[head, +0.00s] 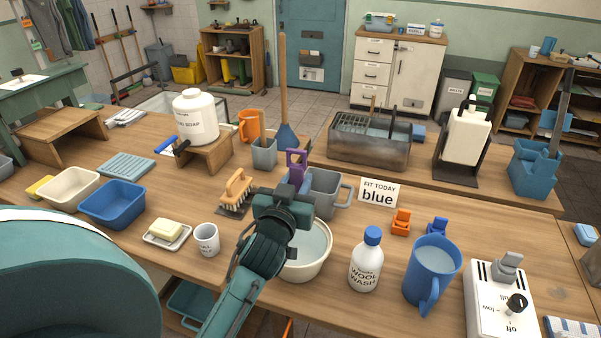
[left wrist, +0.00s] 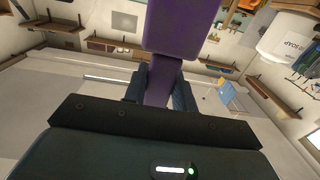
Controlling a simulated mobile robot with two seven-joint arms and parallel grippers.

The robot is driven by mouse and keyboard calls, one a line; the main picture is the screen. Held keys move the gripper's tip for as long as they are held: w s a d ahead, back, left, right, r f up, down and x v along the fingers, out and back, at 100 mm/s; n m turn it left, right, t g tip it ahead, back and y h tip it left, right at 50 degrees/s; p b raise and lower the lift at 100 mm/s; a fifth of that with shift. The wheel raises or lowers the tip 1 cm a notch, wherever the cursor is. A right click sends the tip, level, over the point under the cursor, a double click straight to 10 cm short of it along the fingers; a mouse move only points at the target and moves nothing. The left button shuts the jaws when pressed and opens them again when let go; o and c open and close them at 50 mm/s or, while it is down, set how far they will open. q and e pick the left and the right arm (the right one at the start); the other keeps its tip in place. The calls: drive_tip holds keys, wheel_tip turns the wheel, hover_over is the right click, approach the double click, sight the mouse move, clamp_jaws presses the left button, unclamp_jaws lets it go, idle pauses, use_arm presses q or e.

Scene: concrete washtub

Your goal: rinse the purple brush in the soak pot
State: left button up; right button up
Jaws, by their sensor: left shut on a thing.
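My left gripper (head: 283,205) is shut on the purple brush (head: 296,167). Its purple handle end stands up beyond the gripper, and the bristles are not visible. The left wrist view shows the purple handle (left wrist: 175,35) between the fingers (left wrist: 160,90). A grey pot (head: 327,192) with a side handle stands right behind the gripper, partly hidden by it. A cream round basin of water (head: 322,262) stands below and right of the gripper, partly covered by my arm. I cannot tell which of these is the soak pot. My right gripper is not in view.
A white mug (head: 206,240), a wool wash bottle (head: 367,262) and a blue jug (head: 432,270) stand near the front.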

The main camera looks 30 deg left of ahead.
use_arm(q)
drive_tip(key=shift+s+f+b, duration=0.2)
drive_tip(key=shift+f+b, duration=0.5)
drive_tip(key=shift+f, duration=0.15)
wheel_tip(320, 180, down, 3)
drive_tip(key=b, duration=0.2)
drive_tip(key=shift+d+r+b, duration=0.1)
drive_tip(key=shift+r+b, duration=0.1)
drive_tip(key=shift+b, duration=0.1)
wheel_tip(320, 180, down, 2)
drive_tip(key=shift+f+b, duration=0.1)
drive_tip(key=shift+b, duration=0.65)
drive_tip(key=shift+f, duration=0.2)
drive_tip(key=shift+f+b, duration=0.25)
drive_tip(key=shift+b, duration=0.1)
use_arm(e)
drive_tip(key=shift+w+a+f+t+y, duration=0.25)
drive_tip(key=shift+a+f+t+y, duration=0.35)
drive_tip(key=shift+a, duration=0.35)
